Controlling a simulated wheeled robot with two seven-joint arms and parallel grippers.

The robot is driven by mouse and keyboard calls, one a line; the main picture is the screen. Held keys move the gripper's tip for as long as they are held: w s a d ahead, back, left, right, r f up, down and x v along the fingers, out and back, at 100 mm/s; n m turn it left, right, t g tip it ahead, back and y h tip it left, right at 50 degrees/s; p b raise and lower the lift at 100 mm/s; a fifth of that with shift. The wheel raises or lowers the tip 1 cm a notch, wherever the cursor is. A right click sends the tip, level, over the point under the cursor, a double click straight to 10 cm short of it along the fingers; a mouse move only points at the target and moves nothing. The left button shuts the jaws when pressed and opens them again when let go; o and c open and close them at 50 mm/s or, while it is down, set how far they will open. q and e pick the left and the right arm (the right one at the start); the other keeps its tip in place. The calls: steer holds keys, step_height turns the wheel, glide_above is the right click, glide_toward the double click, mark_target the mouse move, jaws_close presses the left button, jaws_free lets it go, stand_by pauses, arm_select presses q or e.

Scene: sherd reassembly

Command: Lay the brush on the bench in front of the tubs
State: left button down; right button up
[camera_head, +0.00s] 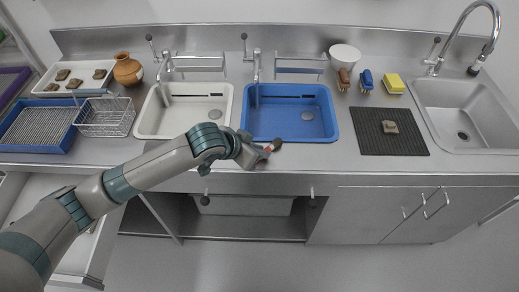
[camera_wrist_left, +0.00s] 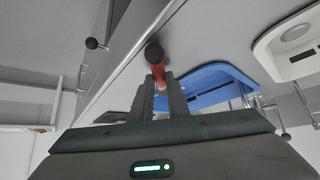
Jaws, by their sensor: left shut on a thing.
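My left gripper (camera_head: 262,152) is shut on the brush (camera_head: 275,145), which has a red handle. It holds the brush over the front strip of the steel bench (camera_head: 310,158), by the front left corner of the blue tub (camera_head: 330,120). The white tub (camera_head: 143,118) is to the left of the blue one. In the left wrist view, the red handle with its dark round end (camera_wrist_left: 154,54) sticks out between the two fingers (camera_wrist_left: 160,92). The gripper hides the rest of the brush. I cannot tell whether the brush touches the bench. My right gripper is not in view.
A dark mat (camera_head: 370,140) with a sherd (camera_head: 390,127) lies right of the blue tub. Behind it are a brown brush (camera_head: 343,79), a blue brush (camera_head: 366,80) and a yellow sponge (camera_head: 394,83). A wire basket (camera_head: 104,118) stands left. The front strip is narrow.

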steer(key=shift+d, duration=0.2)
arm_select(q)
steer(key=c, duration=1.7)
jaws_free()
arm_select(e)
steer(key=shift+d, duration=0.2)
